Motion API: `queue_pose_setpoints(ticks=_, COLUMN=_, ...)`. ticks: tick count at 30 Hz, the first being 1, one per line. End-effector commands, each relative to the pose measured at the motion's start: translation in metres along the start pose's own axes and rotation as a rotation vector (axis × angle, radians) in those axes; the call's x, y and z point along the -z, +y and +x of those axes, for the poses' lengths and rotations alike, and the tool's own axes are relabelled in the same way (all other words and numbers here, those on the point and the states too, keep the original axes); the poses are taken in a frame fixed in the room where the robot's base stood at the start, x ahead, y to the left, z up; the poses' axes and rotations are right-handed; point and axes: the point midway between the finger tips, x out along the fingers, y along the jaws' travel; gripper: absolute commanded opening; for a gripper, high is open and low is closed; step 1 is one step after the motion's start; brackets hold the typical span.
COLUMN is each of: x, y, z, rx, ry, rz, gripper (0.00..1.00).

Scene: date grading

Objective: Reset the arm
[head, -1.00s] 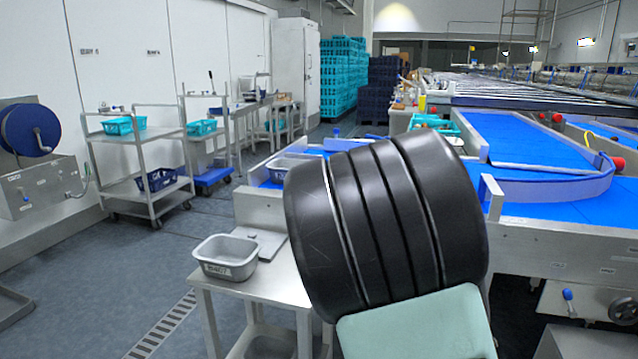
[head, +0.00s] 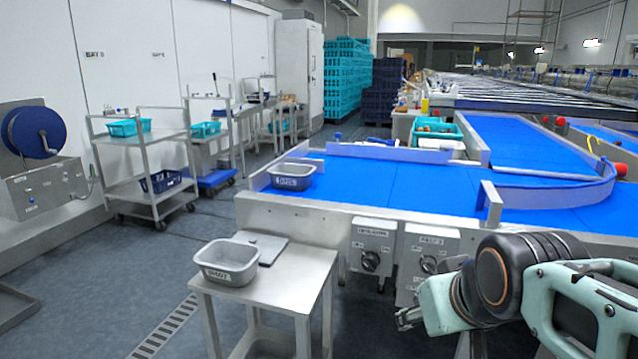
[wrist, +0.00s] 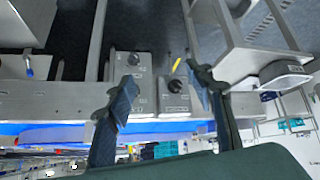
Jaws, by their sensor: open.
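My gripper (head: 405,319) is at the lower right of the head view, in front of the conveyor's control boxes and to the right of the small steel table. My pale green and black arm is bent in from the right edge. In the wrist view, the two dark fingers of my gripper (wrist: 161,80) stand wide apart with nothing between them. The wrist view is turned over, with the control boxes showing beyond the fingers. The fingertips are small and partly unclear in the head view.
A grey tub (head: 228,272) stands on the small steel table (head: 300,283). Another tub (head: 292,181) sits on the blue conveyor (head: 380,180). Two control boxes, one of them the left box (head: 371,243), stick out from the conveyor's front. Trolleys (head: 150,178) stand at left; the floor between is open.

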Motion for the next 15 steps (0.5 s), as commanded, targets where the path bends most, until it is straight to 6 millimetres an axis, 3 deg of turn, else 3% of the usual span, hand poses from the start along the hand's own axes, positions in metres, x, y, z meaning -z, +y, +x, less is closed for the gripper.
queue_pose_setpoints(ticks=1, x=-0.014, y=-0.01, z=-0.017, rx=0.009, ry=-0.039, rz=0.035, gripper=0.49)
queue_pose_setpoints(ticks=6, x=-0.074, y=-0.047, z=-0.055, rx=0.026, ry=-0.201, rz=0.144, gripper=0.49)
queue_pose_setpoints(ticks=15, x=-0.021, y=-0.038, z=-0.113, rx=0.031, ry=-0.202, rz=0.14, gripper=0.49)
